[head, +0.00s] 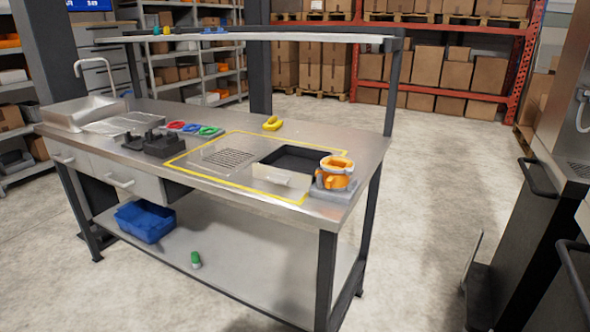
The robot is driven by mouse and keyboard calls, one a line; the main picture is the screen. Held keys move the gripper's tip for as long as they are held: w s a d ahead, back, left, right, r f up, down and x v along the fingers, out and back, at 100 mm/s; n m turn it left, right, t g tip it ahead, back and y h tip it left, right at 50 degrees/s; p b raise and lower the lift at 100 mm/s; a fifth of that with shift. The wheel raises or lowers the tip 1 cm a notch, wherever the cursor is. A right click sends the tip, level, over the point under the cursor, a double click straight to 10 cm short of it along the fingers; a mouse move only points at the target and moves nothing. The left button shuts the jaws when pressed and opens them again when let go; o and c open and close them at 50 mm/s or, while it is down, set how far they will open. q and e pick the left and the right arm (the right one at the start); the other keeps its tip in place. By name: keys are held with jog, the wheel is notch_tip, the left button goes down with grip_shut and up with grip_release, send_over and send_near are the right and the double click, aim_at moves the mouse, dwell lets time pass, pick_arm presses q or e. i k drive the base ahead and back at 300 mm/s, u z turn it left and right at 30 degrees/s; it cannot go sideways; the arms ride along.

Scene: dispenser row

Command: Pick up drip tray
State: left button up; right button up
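A dark, shallow open tray (300,153) with a pale front panel (272,177) sits on the steel workbench, inside a yellow outlined rectangle. To its left, in the same outline, lies a flat slotted metal grate (229,158). I cannot tell for certain which of these is the drip tray. Neither of my grippers is in view, and nothing is seen touching the tray or the grate.
An orange round device (336,172) on a grey base stands at the bench's right corner, close to the tray. A black fixture (160,142) sits left of the outline. A blue bin (145,221) is on the lower shelf. Dark cabinets (515,235) stand right, across open floor.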

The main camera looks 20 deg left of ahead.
aim_at(294, 167)
jog(key=u, duration=0.45)
jog(key=k, duration=0.55)
jog(key=u, duration=1.4)
jog(key=i, duration=1.5)
jog(key=z, duration=0.4)
